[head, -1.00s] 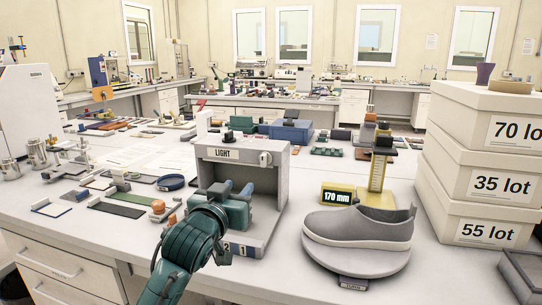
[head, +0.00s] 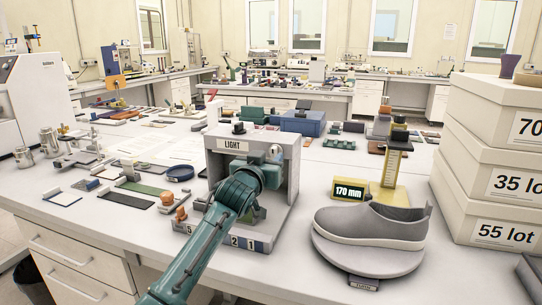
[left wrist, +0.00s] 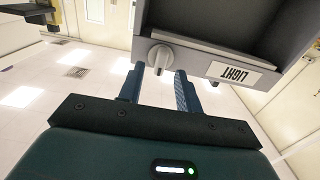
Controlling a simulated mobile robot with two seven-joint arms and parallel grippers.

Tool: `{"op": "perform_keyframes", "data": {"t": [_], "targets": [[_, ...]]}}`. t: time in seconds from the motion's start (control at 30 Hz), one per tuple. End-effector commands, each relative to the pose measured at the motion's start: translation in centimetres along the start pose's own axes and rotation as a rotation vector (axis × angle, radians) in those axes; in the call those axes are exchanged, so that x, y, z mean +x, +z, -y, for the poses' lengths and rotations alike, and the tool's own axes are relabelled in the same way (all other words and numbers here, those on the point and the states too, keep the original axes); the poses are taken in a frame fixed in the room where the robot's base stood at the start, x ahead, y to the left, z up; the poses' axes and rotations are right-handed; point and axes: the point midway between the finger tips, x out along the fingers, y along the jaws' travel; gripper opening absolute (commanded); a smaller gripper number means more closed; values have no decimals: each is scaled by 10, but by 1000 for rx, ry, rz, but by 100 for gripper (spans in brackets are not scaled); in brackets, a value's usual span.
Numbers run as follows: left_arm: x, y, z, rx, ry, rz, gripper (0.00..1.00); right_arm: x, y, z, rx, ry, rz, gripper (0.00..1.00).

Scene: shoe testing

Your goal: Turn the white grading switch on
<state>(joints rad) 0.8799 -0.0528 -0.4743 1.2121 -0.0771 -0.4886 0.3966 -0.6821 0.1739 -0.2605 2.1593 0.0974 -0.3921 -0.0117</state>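The white grading switch is a round knob (left wrist: 160,58) on the front of the grey light box, beside the LIGHT label (left wrist: 233,73). The light box (head: 293,175) stands on the table in the head view, its knob largely hidden by my gripper. My left gripper (head: 272,157) is in front of the box's upper right part. In the left wrist view my left gripper (left wrist: 158,72) is open, its two blue fingers apart with the knob between their tips in the picture. I cannot tell whether they touch it. My right gripper is out of view.
A grey shoe (head: 372,222) sits on a round stand right of the box, with a yellow 170 mm gauge (head: 386,190) behind it. Labelled lot boxes (head: 490,185) are stacked at the far right. Small samples (head: 125,199) lie left of the box.

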Motion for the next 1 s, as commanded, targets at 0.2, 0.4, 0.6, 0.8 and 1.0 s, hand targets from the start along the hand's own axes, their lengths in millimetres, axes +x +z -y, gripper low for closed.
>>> {"op": "perform_keyframes", "data": {"t": [0.2,0.4,0.6,0.8,1.0], "targets": [[18,0,0,0,0,1,35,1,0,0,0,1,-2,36],[23,0,0,1,0,-1,35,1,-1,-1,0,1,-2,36],[23,0,0,1,0,0,35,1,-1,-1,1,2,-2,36],[22,0,0,0,0,0,20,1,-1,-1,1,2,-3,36],[22,0,0,0,0,0,3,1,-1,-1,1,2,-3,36]]}}
